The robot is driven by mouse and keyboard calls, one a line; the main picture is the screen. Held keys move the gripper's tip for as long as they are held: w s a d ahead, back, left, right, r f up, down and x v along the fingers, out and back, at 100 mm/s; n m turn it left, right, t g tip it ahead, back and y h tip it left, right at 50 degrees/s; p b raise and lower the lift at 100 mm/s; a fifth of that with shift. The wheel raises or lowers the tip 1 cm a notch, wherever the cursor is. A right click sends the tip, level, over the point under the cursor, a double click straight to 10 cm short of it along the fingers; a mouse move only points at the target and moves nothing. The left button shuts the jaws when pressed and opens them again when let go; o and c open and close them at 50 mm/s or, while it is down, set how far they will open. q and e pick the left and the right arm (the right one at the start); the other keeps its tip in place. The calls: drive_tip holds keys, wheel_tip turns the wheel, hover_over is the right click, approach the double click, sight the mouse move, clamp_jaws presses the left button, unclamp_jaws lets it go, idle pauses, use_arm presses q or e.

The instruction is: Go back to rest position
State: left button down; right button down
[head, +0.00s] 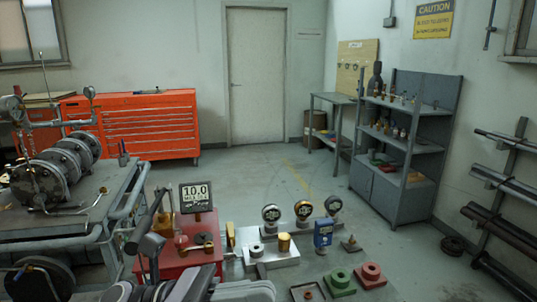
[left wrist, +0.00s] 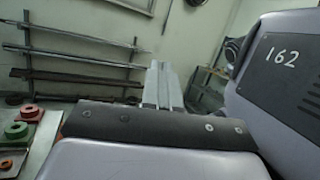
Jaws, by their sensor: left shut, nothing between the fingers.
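My left gripper (head: 203,274) is low in the head view, in front of the red table (head: 174,266). In the left wrist view its two grey fingers (left wrist: 164,85) lie side by side, shut with nothing between them. They point toward the wall rack of pipes. My right gripper is not in view. A flanged valve assembly (head: 62,166) lies on the grey workbench at the left, apart from my gripper.
An orange tool cabinet (head: 140,125), grey shelf (head: 408,146) and pipe rack (head: 500,195) line the walls. The middle floor (head: 262,175) is clear.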

use_arm(q)
drive_tip(key=w+a+f+n+t+y, duration=0.3)
drive_tip(key=a+f+n+t+y, duration=0.5)
drive_tip(key=n, duration=0.9)
drive_tip(key=w+a+f+n+t+y, duration=0.1)
drive_tip(key=w+f+n+t+y, duration=0.15)
drive_tip(key=f+n+t, duration=0.85)
drive_tip(key=s+a+f+n+g+y, duration=0.3)
drive_tip(key=s+f+n, duration=0.3)
drive_tip(key=f+n, duration=0.3)
drive_tip(key=s+a+f+n+g+y, duration=0.3)
drive_tip(key=s+a+f+n+y, duration=0.2)
drive_tip(key=f+n, duration=0.4)
drive_tip(key=s+a+n, duration=0.1)
drive_tip(key=s+n, duration=0.1)
drive_tip(key=n, duration=0.3)
drive_tip(key=shift+s+f+n, duration=0.25)
drive_tip(key=shift+n, duration=0.15)
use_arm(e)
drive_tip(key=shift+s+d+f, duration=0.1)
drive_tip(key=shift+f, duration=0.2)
use_arm(q)
drive_tip(key=shift+a+y, duration=0.1)
drive_tip(key=shift+y, duration=0.15)
